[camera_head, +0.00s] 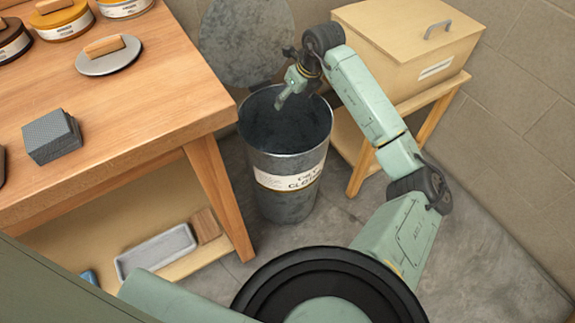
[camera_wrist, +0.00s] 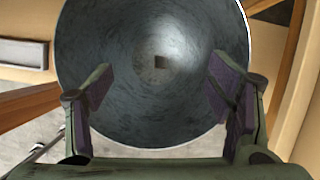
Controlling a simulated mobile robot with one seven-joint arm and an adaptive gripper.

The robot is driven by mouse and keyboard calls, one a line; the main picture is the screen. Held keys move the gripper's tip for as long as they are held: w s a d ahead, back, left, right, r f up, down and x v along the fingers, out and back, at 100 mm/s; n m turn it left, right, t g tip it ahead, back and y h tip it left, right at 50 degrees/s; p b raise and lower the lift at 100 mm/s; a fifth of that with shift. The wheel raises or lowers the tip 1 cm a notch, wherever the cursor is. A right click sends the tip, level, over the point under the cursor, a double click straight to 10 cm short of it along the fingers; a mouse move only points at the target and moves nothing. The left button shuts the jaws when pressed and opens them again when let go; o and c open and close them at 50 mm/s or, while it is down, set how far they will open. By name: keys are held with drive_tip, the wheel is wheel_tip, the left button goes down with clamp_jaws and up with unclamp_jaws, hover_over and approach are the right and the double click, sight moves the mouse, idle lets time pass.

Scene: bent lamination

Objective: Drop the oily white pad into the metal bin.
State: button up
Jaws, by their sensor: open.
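The metal bin (camera_head: 288,205) stands on the floor beside the bench, its round lid (camera_head: 245,40) raised against the wall. A pale label with dark lettering is on its front. My gripper (camera_head: 283,102) is over the bin's mouth, pointing down. In the wrist view the two fingers (camera_wrist: 160,85) are spread wide with nothing between them, and the bin's inside (camera_wrist: 160,115) fills the space beyond. I cannot make out a white pad in either view.
A wooden bench (camera_head: 150,85) at left carries tins, a grey block (camera_head: 52,137) and a round disc with a wooden handle (camera_head: 108,55). Its lower shelf holds a grey tray (camera_head: 155,250). A wooden box (camera_head: 405,45) on a stand is at right, close to my arm.

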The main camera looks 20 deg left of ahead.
drive_tip(key=v, duration=1)
drive_tip(key=shift+r, duration=0.15)
drive_tip(key=shift+d, duration=0.15)
